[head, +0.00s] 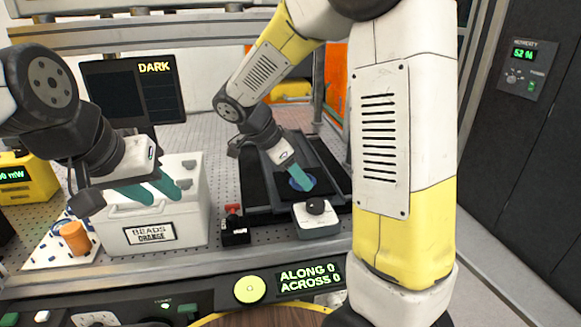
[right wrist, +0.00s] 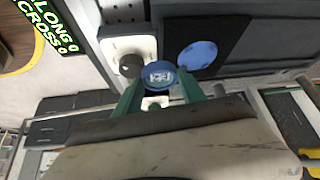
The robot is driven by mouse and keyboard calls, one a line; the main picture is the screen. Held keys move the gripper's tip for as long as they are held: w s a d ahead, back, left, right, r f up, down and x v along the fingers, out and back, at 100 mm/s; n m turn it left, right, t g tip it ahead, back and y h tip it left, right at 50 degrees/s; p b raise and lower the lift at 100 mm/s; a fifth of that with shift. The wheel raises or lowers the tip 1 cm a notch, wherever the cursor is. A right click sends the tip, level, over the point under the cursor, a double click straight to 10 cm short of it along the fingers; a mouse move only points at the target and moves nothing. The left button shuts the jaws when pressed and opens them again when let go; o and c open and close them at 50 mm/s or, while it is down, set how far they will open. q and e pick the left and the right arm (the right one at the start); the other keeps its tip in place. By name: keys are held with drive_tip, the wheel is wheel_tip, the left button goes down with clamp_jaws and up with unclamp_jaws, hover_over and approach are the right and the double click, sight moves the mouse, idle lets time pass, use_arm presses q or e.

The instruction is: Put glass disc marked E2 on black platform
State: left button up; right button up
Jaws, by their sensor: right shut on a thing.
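My right gripper (right wrist: 160,88) is shut on a small blue glass disc (right wrist: 157,76) with a white label that seems to read E2. In the right wrist view the disc sits between the green fingertips, beside the black platform (right wrist: 237,45). A plain blue round patch (right wrist: 197,56) shows on that platform, close to the held disc but apart from it in the picture. In the head view my right gripper (head: 303,180) is at the black platform (head: 321,183), and its fingers partly hide the blue there. My left gripper (head: 150,190) is open and empty at the white box.
A white unit with a black knob (head: 316,207) stands just in front of the platform. A small black block with a red top (head: 235,228) is left of it. An orange cylinder (head: 75,238) stands at far left.

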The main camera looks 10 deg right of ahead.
drive_tip(key=w, duration=0.2)
drive_tip(key=w+d, duration=0.1)
drive_tip(key=w, duration=0.2)
drive_tip(key=w+d+f, duration=0.1)
drive_tip(key=w, duration=0.2)
drive_tip(key=shift+w+d, duration=0.15)
drive_tip(key=shift+w, duration=0.05)
drive_tip(key=shift+f, duration=1.65)
drive_tip(key=o, duration=1.4)
drive_tip(key=shift+f, duration=0.15)
